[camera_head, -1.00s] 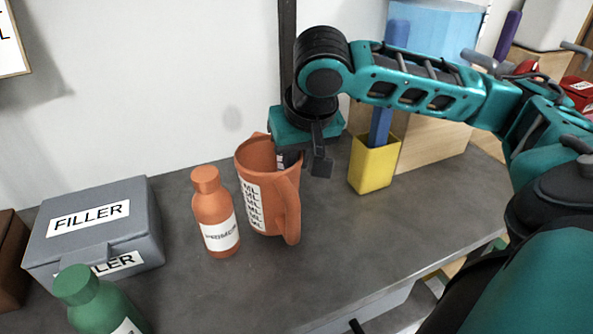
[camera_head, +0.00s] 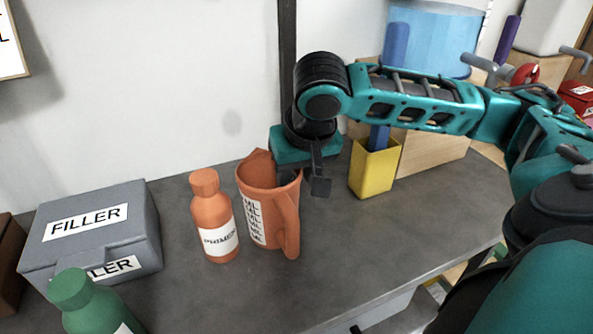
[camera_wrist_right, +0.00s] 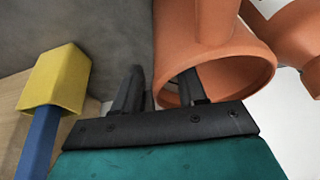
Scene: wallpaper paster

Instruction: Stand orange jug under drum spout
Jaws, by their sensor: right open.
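The orange jug (camera_head: 257,180) stands upright on the grey bench, its handle toward the front right. My right gripper (camera_head: 303,182) is open and points down at the jug's rim. One finger is inside the jug's mouth and the other is outside, beyond the wall. The right wrist view shows this straddling of the jug (camera_wrist_right: 225,75) by the open fingers (camera_wrist_right: 163,88). A light blue drum (camera_head: 437,38) stands on a wooden box at the back right, partly behind my right arm. I cannot clearly make out its spout. My left gripper is not in view.
An orange primer bottle (camera_head: 215,215) stands close left of the jug. A yellow holder (camera_head: 374,170) with a blue stick is to the right. A grey filler box (camera_head: 92,235) and green bottle (camera_head: 85,300) are at left. The bench front right of the jug is clear.

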